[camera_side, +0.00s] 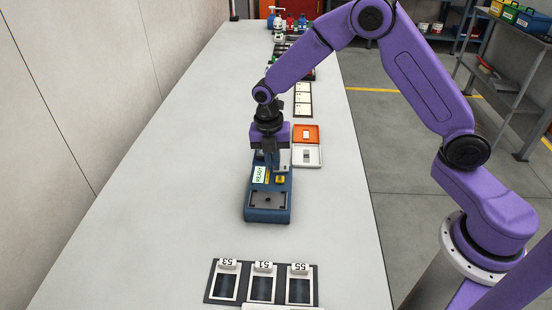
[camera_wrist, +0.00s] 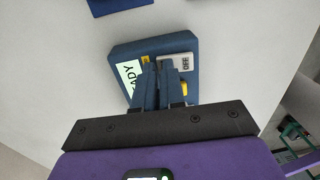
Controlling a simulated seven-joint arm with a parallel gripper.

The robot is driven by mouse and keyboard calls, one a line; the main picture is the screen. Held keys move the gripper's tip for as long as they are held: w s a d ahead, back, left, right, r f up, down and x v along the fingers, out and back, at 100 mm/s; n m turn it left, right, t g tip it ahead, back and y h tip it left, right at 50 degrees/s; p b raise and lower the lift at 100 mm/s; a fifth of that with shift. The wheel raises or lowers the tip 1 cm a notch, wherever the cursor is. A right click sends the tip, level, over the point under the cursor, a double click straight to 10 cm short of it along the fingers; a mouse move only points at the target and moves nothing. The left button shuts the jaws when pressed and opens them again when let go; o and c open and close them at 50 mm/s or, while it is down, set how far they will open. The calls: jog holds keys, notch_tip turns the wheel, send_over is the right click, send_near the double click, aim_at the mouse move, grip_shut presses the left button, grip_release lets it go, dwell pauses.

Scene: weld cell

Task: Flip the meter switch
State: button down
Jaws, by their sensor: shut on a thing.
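The meter (camera_side: 267,217) is a blue box on the bench with a READY screen (camera_side: 260,174) and a grey plate with a dark recess at its near end. It also shows in the wrist view (camera_wrist: 180,42), where a light switch plate marked OFF (camera_wrist: 186,63) and yellow parts are visible. My gripper (camera_side: 272,167) is pointing down onto the top of the meter. In the wrist view its blue fingers (camera_wrist: 164,72) are close together at the OFF plate, shut on the switch. The fingers hide the switch lever, so its position cannot be told.
A dark holder with panels numbered 53, 51 and 55 (camera_side: 262,284) lies at the near end. An orange tray (camera_side: 305,128) and a white tray (camera_side: 312,161) sit right of the meter. More items line the far right edge. The bench (camera_side: 170,170) is clear to the left.

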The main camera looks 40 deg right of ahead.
aim_at(273, 171)
jog(key=shift+s+d+f, duration=0.3)
jog(key=shift+f, duration=0.15)
jog(key=shift+s+d+r, duration=0.25)
jog(key=shift+s+d, duration=0.2)
jog(key=shift+d, duration=0.05)
notch_tip(273, 171, up, 14)
jog(key=w+a+f, duration=0.1)
jog(key=w+a, duration=0.1)
jog(key=s+r+m, duration=0.3)
jog(key=s+m, duration=0.4)
jog(key=s, duration=1)
jog(key=s+d+f+m, duration=0.1)
jog(key=s+d+m, duration=0.2)
jog(key=s, duration=0.4)
jog(key=s+d+f+m+y, duration=0.1)
jog(key=s+d+m, duration=0.2)
jog(key=s, duration=0.5)
jog(key=shift+s+d+f+m+t, duration=0.15)
jog(key=shift+s+d+m+t, duration=0.2)
jog(key=shift+m, duration=0.35)
